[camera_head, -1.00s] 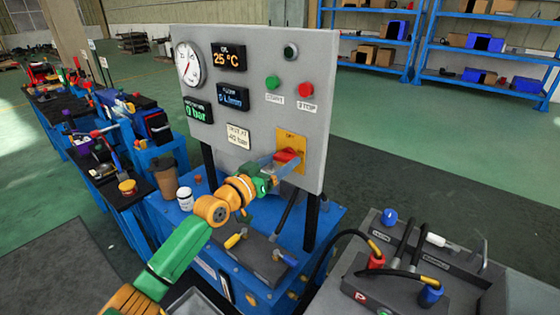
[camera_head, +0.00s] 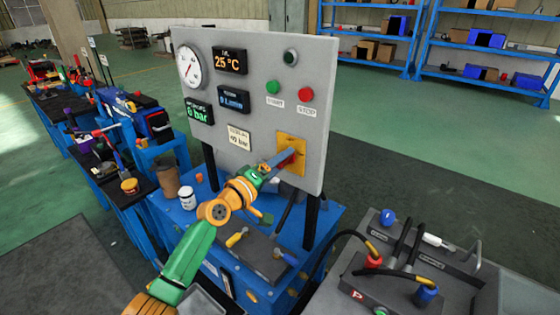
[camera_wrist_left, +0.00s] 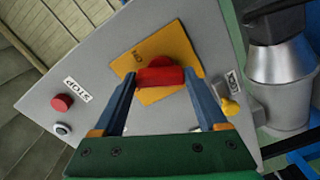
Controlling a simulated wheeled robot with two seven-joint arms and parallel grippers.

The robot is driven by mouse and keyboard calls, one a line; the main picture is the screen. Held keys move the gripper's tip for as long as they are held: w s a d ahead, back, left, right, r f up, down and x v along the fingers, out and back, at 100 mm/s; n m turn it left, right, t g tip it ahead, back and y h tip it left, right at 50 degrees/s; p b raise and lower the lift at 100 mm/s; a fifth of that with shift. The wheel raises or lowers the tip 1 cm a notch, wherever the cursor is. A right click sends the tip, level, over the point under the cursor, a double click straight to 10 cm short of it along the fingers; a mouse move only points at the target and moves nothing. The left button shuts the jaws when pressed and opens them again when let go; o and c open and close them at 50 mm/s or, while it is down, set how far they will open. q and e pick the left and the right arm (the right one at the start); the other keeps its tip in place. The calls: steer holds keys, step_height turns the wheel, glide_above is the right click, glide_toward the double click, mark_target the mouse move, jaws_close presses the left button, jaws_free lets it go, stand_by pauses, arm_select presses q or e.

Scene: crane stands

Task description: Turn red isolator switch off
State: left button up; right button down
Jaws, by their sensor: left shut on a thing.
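The red isolator switch (camera_head: 288,160) sits on a yellow plate (camera_head: 296,146) at the lower right of the grey panel. My left gripper (camera_head: 284,156) reaches it from the lower left. In the left wrist view the gripper (camera_wrist_left: 160,80) has its two blue fingers shut on the sides of the red switch handle (camera_wrist_left: 160,77). In the head view the fingers hide much of the handle. My right gripper is not in view.
The grey panel (camera_head: 240,135) also bears a gauge (camera_head: 189,66), displays, a green button (camera_head: 272,87) and a red stop button (camera_head: 306,94). Below are a blue bench, a white jar (camera_head: 187,198) and screwdrivers. A grey unit with hoses (camera_head: 400,275) stands at right.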

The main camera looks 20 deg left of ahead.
arm_select(q)
steer(key=n+p, duration=0.1)
steer(key=n, duration=0.3)
steer(key=shift+n, duration=0.7)
steer(key=o, duration=1.3)
steer(key=shift+a, duration=0.1)
steer(key=v, duration=0.7)
steer(key=shift+p, duration=0.4)
